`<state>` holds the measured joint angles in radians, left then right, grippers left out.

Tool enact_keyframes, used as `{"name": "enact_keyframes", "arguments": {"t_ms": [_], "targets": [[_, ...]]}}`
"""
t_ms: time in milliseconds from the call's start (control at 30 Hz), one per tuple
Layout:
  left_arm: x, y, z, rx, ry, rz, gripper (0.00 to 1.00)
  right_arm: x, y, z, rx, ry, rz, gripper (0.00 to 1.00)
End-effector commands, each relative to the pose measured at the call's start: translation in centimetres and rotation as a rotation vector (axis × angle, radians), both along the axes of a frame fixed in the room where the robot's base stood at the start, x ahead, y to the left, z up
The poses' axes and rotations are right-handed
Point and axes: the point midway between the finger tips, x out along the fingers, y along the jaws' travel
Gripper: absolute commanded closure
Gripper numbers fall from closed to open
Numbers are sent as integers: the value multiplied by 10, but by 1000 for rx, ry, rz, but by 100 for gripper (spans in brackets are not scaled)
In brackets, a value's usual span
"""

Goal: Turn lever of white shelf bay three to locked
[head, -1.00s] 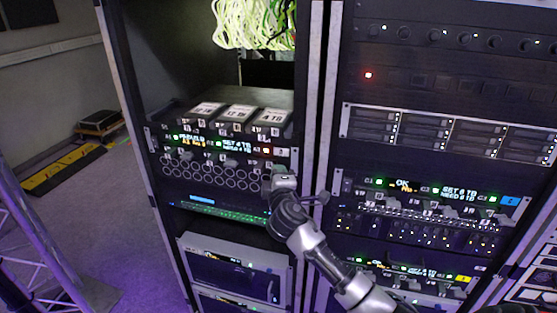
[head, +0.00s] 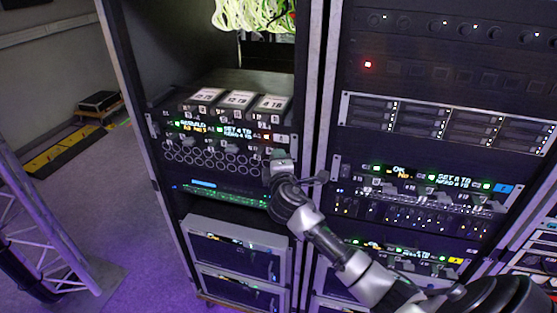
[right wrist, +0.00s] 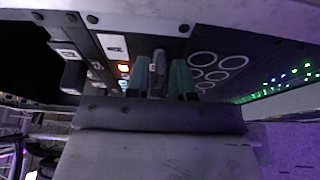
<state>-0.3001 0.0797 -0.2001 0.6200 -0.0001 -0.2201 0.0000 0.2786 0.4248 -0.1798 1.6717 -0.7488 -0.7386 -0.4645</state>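The white shelf (head: 215,150) is a dark drive unit in the left rack. Its front has small lit displays, a white tag (head: 283,138) at the right end, a row of levers and round holes below. My right gripper (head: 280,157) is at the right end of this front, below the tag. In the right wrist view a small grey lever (right wrist: 158,68) stands between the two teal fingers (right wrist: 161,78). The fingers look open around it with thin gaps; contact is unclear. The bay number of this lever is not readable. My left gripper is out of view.
Three labelled drives (head: 238,99) lie on top of the white shelf. The right rack holds similar shelves with a blue tag (head: 503,188) and a yellow tag (head: 455,261). Pale green cables (head: 255,14) hang above. A truss (head: 50,230) stands at left.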

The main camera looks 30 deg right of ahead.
Motion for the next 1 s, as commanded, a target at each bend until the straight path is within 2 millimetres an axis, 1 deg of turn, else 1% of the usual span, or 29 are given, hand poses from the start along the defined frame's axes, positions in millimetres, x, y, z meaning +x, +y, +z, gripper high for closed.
{"name": "enact_keyframes", "arguments": {"t_ms": [33,67,333,467,567,800,900,1000], "targets": [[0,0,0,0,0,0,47,0,0,0,0,0,0,69],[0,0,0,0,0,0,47,0,0,0,0,0,0,66],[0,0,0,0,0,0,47,-1,0,0,1,-2,0,66],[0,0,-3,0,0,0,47,-8,4,-1,2,-1,1,66],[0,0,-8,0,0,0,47,-21,11,-2,3,-1,3,66],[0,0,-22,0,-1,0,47,-62,32,-3,2,-2,2,66],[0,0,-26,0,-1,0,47,-77,39,-2,2,-1,2,66],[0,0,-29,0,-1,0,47,-88,45,-2,3,0,1,66]]}}
